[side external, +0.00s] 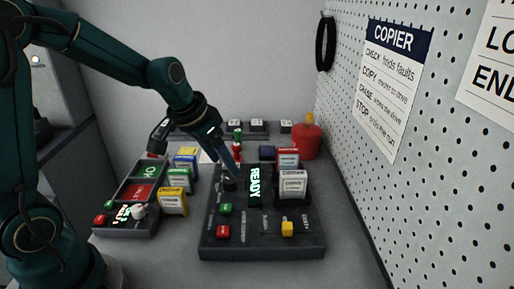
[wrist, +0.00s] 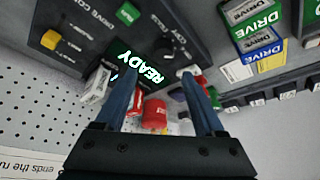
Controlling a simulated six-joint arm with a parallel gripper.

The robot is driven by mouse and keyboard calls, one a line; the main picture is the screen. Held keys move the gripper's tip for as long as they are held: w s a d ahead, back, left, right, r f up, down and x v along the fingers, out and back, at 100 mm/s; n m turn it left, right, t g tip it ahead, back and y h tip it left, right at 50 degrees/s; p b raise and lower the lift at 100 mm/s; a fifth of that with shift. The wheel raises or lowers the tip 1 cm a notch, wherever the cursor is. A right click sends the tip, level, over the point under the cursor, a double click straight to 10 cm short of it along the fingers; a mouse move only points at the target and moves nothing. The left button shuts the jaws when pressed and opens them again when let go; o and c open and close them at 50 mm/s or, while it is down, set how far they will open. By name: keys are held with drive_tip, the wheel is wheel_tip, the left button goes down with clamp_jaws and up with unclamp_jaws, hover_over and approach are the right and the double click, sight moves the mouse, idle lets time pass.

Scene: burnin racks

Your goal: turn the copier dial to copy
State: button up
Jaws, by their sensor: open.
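The copier (side external: 262,246) is a dark sloped box with a lit READY display (side external: 255,187), which also shows in the wrist view (wrist: 140,76). A dark round knob (side external: 229,184), which looks like the dial, is left of the display, partly hidden by my gripper (side external: 235,172). In the wrist view a dark knob (wrist: 165,46) lies just beyond the fingertips. Its pointer setting is too small to read. My gripper (wrist: 160,76) is open, fingers pointing down near the panel. I cannot tell whether they touch the knob.
A white drive (side external: 292,184) and a red one (side external: 288,158) stand right of the display. The panel has a green button (side external: 226,209), a red button (side external: 223,232) and a yellow knob (side external: 287,228). Coloured drives (side external: 173,201) stand left. A red canister (side external: 306,141) is behind.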

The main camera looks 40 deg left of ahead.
sight(229, 180)
drive_tip(key=shift+s+a+f, duration=0.1)
drive_tip(key=shift+a+f, duration=0.15)
drive_tip(key=shift+f, duration=0.55)
drive_tip(key=shift+x, duration=2.3)
clamp_jaws()
